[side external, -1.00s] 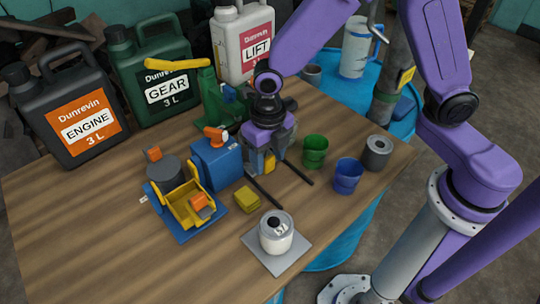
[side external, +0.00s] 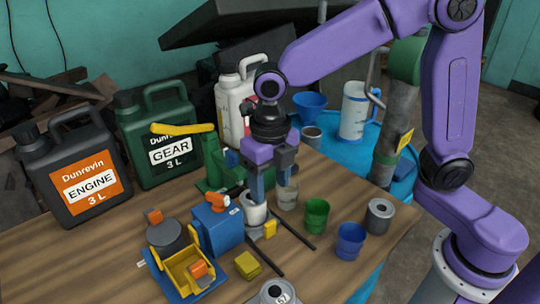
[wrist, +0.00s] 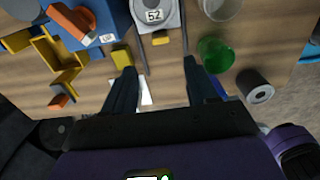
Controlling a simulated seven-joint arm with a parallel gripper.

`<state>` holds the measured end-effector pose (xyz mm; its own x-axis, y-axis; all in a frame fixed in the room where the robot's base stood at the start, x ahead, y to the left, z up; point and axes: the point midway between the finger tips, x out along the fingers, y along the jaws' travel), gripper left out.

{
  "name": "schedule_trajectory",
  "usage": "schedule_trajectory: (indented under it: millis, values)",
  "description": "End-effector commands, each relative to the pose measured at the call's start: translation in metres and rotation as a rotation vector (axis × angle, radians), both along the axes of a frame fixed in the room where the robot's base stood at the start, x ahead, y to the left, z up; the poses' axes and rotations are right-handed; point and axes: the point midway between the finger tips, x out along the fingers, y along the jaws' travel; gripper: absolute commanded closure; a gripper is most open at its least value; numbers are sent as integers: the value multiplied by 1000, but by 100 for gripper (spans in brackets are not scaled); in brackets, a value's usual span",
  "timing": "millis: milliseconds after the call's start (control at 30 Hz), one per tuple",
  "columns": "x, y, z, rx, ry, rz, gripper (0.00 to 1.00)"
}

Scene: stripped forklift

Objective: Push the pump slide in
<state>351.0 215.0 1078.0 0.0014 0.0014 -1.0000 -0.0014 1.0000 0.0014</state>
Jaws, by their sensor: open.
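What looks like the pump slide is a pale round piece marked 52 (wrist: 155,14), with a yellow tab (wrist: 160,40) at its near side, between two dark parallel rods. In the side view the pale piece (side external: 253,211) and its yellow tab (side external: 270,229) stand beside a blue box (side external: 217,229) with an orange-red top fitting. My gripper (side external: 270,197) is open and empty, pointing down above the slide. In the wrist view the two fingers (wrist: 158,70) are apart, with the tab and rods beyond them. Fingers partly hide the slide in the side view; contact is unclear.
Green (side external: 316,215) and blue (side external: 350,240) cups and a grey cylinder (side external: 379,216) stand right. A clear beaker (side external: 288,197) is close behind the gripper. A yellow block (side external: 248,264) lies in front; a yellow lever (side external: 183,128) sticks out behind.

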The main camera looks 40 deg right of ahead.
Motion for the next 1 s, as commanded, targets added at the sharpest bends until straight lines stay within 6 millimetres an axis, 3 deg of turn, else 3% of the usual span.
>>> schedule_trajectory:
  millis: [100, 300, 733, 900, 1000]
  values:
    - [1, 1, 25, 4, -4, -1, 43]
    - [1, 0, 50, 2, -2, -1, 43]
    - [0, 0, 60, 0, 0, -1, 43]
    - [-9, 8, 55, 46, 15, -15, 98]
    - [-28, 26, 46, 153, 51, -60, 100]
